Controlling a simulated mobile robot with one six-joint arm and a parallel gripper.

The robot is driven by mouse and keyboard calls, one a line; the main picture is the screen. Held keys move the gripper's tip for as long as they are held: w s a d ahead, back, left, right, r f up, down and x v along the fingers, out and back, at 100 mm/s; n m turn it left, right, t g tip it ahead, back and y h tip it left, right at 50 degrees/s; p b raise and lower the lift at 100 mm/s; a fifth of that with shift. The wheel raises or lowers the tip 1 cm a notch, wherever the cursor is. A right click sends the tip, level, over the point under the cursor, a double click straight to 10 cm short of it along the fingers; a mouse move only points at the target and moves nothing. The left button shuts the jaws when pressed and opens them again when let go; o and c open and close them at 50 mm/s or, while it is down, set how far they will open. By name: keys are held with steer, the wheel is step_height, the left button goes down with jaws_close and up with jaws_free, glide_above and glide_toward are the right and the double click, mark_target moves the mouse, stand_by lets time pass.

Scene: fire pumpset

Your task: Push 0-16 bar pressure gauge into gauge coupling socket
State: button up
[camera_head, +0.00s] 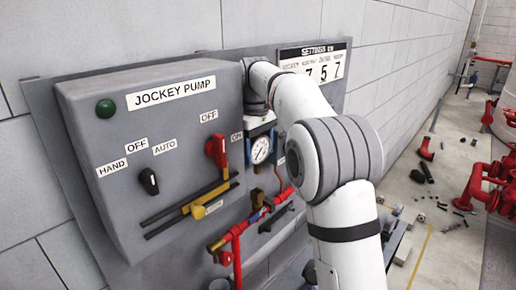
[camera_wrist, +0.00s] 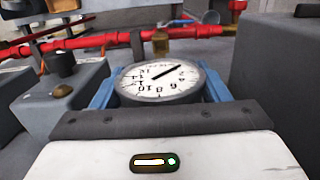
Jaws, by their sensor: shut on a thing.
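The pressure gauge (camera_head: 261,150) has a round white dial and a dark rim. It also shows in the wrist view (camera_wrist: 160,80), with its dial upside down. My gripper (camera_head: 260,137) is shut on it, with blue fingers on both sides of its body in the wrist view (camera_wrist: 160,88). A brass fitting (camera_head: 257,195) stands on the red pipe below the gauge in the head view. Brass fittings (camera_wrist: 161,44) also show beyond the gauge in the wrist view. The gauge's stem is hidden, and I cannot tell which fitting is the socket or whether they touch.
The grey jockey pump panel (camera_head: 150,105) with a red switch handle (camera_head: 216,151) is left of my gripper. The red pipe (camera_head: 262,212) has a blue-handled valve. A settings board (camera_head: 318,64) hangs on the wall. Loose parts lie on the floor at right.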

mark_target(259, 165)
steer(key=shift+f+b, duration=1.45)
steer(key=shift+f, duration=1.15)
steer(key=shift+p, duration=0.8)
steer(key=shift+f+b, duration=1)
steer(key=shift+f, duration=0.85)
steer(key=o, duration=1.8)
steer(key=r, duration=0.7)
steer(key=shift+w+a+r, duration=0.2)
steer(key=shift+r, duration=0.2)
